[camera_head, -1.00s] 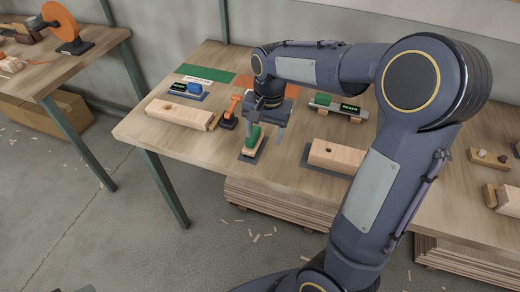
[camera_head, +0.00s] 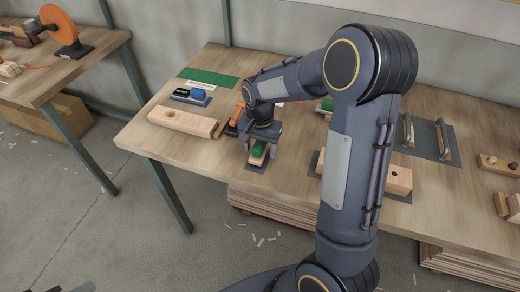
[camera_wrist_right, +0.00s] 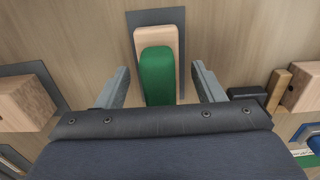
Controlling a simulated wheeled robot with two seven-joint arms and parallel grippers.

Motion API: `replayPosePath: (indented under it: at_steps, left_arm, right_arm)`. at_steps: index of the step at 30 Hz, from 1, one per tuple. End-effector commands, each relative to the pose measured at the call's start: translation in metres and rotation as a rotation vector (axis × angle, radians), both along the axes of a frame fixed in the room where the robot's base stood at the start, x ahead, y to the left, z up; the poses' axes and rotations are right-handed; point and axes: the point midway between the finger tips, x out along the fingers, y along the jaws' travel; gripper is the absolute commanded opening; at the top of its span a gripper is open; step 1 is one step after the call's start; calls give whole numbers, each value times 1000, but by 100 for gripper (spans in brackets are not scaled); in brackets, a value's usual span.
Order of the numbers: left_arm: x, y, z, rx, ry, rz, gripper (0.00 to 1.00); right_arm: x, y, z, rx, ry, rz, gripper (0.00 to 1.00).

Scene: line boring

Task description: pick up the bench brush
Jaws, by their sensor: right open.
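The bench brush (camera_head: 258,155), a pale wooden block with a green part on top, lies on a small dark mat (camera_head: 255,168) near the front edge of the table. In the right wrist view the brush (camera_wrist_right: 157,70) sits between the fingers, its wooden end reaching beyond the fingertips. My right gripper (camera_head: 262,147) is open over the brush, with a gap visible on each side in the wrist view (camera_wrist_right: 160,70). The hand hides the brush's near end there. My left gripper is not seen.
A long wooden block (camera_head: 185,120) and an orange-and-black tool (camera_head: 236,122) stand close to the left of the hand. A drilled wooden block (camera_head: 397,180) and a mat with metal bars (camera_head: 428,138) are to the right. A blue item (camera_head: 197,93) lies behind.

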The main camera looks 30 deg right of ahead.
Motion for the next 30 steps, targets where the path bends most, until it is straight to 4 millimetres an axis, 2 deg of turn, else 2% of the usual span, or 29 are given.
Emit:
replayPosePath:
  at_steps: [1, 12, 13, 23, 26, 30]
  left_arm:
    - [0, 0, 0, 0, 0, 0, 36]
    - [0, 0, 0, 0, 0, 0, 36]
    - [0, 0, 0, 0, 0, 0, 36]
    - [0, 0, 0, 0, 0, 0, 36]
    - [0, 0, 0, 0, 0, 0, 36]
    - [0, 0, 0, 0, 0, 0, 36]
  right_arm:
    - [0, 0, 0, 0, 0, 0, 62]
    - [0, 0, 0, 0, 0, 1, 13]
    - [0, 0, 1, 0, 0, 1, 11]
    - [0, 0, 5, 0, -1, 1, 11]
    - [1, 0, 14, 0, -3, 1, 11]
    - [0, 0, 36, 1, -6, 1, 11]
